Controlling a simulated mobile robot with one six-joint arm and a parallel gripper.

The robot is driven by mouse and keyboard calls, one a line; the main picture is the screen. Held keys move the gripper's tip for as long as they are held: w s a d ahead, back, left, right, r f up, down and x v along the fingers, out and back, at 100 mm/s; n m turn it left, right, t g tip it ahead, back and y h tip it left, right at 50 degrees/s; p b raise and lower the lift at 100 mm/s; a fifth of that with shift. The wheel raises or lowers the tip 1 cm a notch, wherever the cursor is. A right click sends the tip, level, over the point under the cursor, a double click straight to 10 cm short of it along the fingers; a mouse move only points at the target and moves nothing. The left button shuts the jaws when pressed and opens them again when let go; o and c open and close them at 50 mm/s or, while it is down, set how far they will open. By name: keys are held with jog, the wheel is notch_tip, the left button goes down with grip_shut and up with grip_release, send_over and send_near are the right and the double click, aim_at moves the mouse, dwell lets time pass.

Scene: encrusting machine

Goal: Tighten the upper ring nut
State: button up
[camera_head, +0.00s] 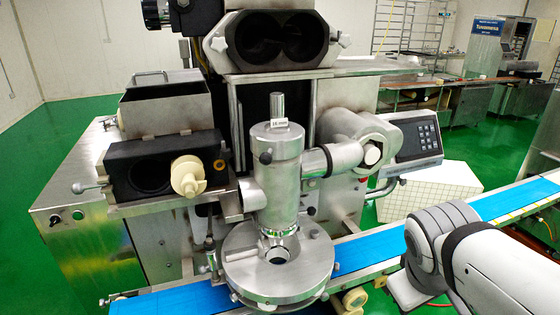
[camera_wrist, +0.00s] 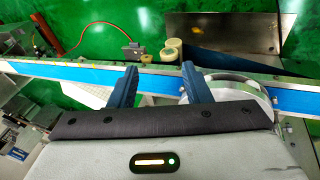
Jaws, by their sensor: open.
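The encrusting machine's upright steel cylinder (camera_head: 277,180) stands at the centre of the head view, above a round steel head (camera_head: 250,272). A ring-like collar (camera_head: 345,157) joins the side pipe on the cylinder's right, and a lower collar (camera_head: 251,195) sits on its left. I cannot tell for sure which part is the upper ring nut. My gripper (camera_wrist: 158,66) is open and empty in the wrist view, its two dark blue fingers apart above the conveyor. A round metal rim (camera_wrist: 232,78) shows partly behind the right finger. In the head view my gripper is not visible.
The blue conveyor (camera_head: 370,244) runs diagonally under the round head; it crosses the wrist view too (camera_wrist: 70,71). A control panel (camera_head: 415,140) juts out right of the cylinder. A black block with a cream knob (camera_head: 187,176) sits on the left. Green floor is open behind.

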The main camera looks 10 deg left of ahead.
aim_at(264, 161)
jog(key=w+a+r+n+t+h+b, duration=0.35)
jog(key=w+a+n+t+b, duration=0.2)
jog(key=w+a+n, duration=0.65)
jog(key=a+r+n+t+y+b, duration=0.1)
jog(key=a+r+n+t, duration=0.2)
jog(key=a+n, duration=0.2)
jog(key=s+a+r+n+t+y+b, duration=0.1)
jog(key=a+r+n+t+y, duration=0.1)
jog(key=a+n, duration=0.3)
jog(key=a+r+n+t+y+b, duration=0.1)
jog(key=a+r+n+t, duration=0.3)
jog(key=a, duration=0.4)
jog(key=shift+s+a+r+n+y, duration=0.4)
jog(key=shift+r+n+y, duration=0.1)
jog(key=shift+n, duration=0.2)
jog(key=w, duration=0.7)
jog(key=shift+d+p, duration=0.15)
jog(key=shift+p, duration=0.25)
grip_shut()
